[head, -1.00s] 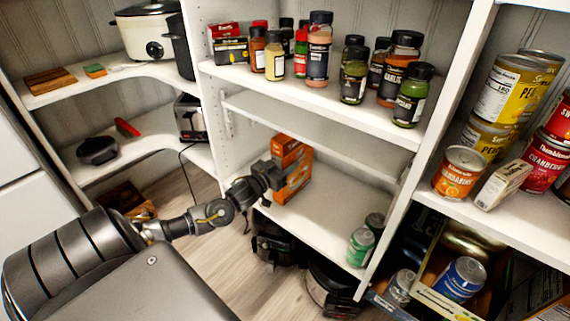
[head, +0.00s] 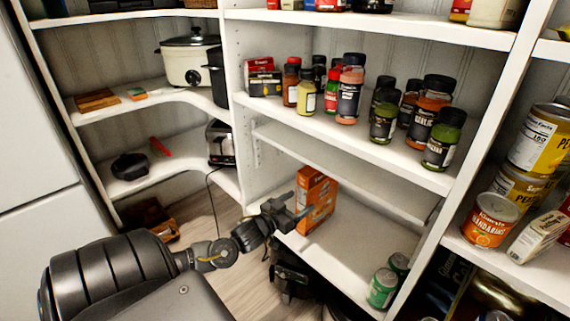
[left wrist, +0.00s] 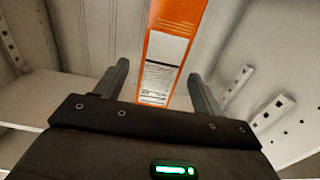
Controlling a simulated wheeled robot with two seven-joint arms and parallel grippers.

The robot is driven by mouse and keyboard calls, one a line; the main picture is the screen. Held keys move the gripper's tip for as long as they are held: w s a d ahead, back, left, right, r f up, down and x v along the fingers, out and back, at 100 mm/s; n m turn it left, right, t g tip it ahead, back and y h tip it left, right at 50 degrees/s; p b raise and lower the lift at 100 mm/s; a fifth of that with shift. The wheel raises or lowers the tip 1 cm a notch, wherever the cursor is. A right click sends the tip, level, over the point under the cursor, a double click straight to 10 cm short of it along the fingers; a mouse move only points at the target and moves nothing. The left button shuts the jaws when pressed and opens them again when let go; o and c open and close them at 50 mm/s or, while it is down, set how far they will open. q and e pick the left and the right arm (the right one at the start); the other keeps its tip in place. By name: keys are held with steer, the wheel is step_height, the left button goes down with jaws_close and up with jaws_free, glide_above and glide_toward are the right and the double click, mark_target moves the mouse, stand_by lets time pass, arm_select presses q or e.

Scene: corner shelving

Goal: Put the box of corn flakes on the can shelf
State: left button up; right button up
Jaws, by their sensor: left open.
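The box of corn flakes is an orange box (head: 317,203) standing upright on the lower white shelf of the middle unit. My left gripper (head: 297,214) is open at the box's left side, its fingers pointing towards it. In the left wrist view, the box's narrow printed side (left wrist: 170,62) shows between and beyond the open fingers (left wrist: 160,85); I cannot tell whether they touch it. The can shelf (head: 500,271) is on the right and holds an orange mandarins can (head: 491,220), yellow cans (head: 537,140) and a small white carton (head: 540,236). My right gripper is not in view.
Spice jars (head: 350,90) crowd the shelf above the box. An upright divider (head: 463,170) stands between the box's shelf and the cans. Green cans (head: 383,287) stand at the right front of the box's shelf. The shelf between them and the box is bare.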

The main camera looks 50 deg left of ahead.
arm_select(q)
steer(key=s, duration=0.6)
steer(key=shift+p, duration=0.4)
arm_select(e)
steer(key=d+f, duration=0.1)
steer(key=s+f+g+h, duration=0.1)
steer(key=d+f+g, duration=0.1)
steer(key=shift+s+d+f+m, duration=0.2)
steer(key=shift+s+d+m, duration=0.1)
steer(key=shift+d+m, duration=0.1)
arm_select(q)
steer(key=s+d+f+g+h, duration=0.1)
steer(key=s+d+f+g, duration=0.15)
steer(key=d, duration=0.35)
steer(key=s+d+f+g, duration=0.1)
steer(key=s+d+f, duration=0.15)
steer(key=d, duration=0.45)
steer(key=s+d+m+g+h, duration=0.1)
steer(key=s+d+m, duration=0.1)
steer(key=d, duration=0.6)
steer(key=s+d+r+m+g+h, duration=0.1)
steer(key=s+d+m+g+h, duration=0.1)
steer(key=s+d, duration=0.3)
steer(key=d, duration=0.3)
steer(key=shift+s+r, duration=0.2)
steer(key=shift+s, duration=0.05)
steer(key=shift+a+g, duration=0.1)
steer(key=shift+g, duration=0.15)
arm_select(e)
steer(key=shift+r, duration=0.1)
